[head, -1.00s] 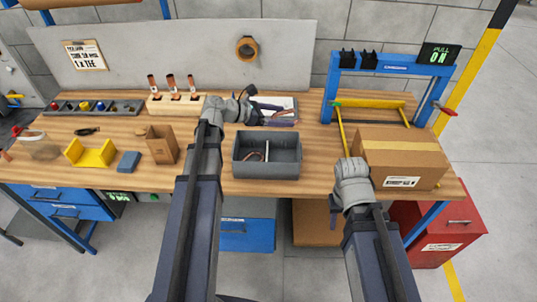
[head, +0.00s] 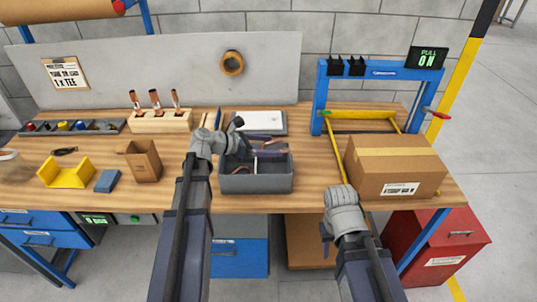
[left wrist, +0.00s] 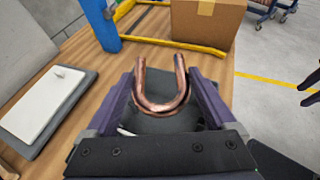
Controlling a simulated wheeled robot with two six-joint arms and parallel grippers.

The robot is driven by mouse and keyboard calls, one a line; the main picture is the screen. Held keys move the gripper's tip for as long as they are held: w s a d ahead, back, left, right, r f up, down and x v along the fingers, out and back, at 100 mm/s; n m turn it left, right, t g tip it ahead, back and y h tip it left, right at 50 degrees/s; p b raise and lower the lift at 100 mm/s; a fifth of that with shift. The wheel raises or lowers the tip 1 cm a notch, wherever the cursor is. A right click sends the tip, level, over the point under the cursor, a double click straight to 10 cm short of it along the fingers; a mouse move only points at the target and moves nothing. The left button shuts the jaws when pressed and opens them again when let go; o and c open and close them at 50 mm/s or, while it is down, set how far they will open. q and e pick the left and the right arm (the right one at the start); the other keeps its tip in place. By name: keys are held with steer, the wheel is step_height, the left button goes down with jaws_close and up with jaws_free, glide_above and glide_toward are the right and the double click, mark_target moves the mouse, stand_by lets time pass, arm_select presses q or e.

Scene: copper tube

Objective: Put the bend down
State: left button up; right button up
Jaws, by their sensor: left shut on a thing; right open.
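The copper bend (left wrist: 160,106), a U-shaped tube, sits between the purple fingers of my left gripper (left wrist: 162,82) in the left wrist view. In the head view my left gripper (head: 264,153) is shut on it above the grey divided bin (head: 256,184). The fingers and wrist hide part of the bin's inside. Copper-coloured pieces (head: 240,170) show in the bin's left compartment. My right gripper (head: 326,238) is open and empty at the table's front edge, left of the cardboard box.
A white-topped grey pad (head: 260,121) lies behind the bin. A cardboard box (head: 395,170) and a blue frame (head: 320,100) with a yellow bar stand at right. A wooden block (head: 160,122) with upright copper tubes and a small brown carton (head: 143,160) are at left.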

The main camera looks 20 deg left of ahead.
arm_select(q)
steer(key=shift+f, duration=0.75)
arm_select(e)
steer(key=shift+f, duration=0.75)
arm_select(q)
steer(key=shift+b, duration=0.3)
steer(key=shift+f+b, duration=0.6)
steer(key=shift+f, duration=0.05)
steer(key=o, duration=1.1)
arm_select(e)
steer(key=shift+f, duration=0.6)
arm_select(q)
steer(key=shift+r, duration=0.1)
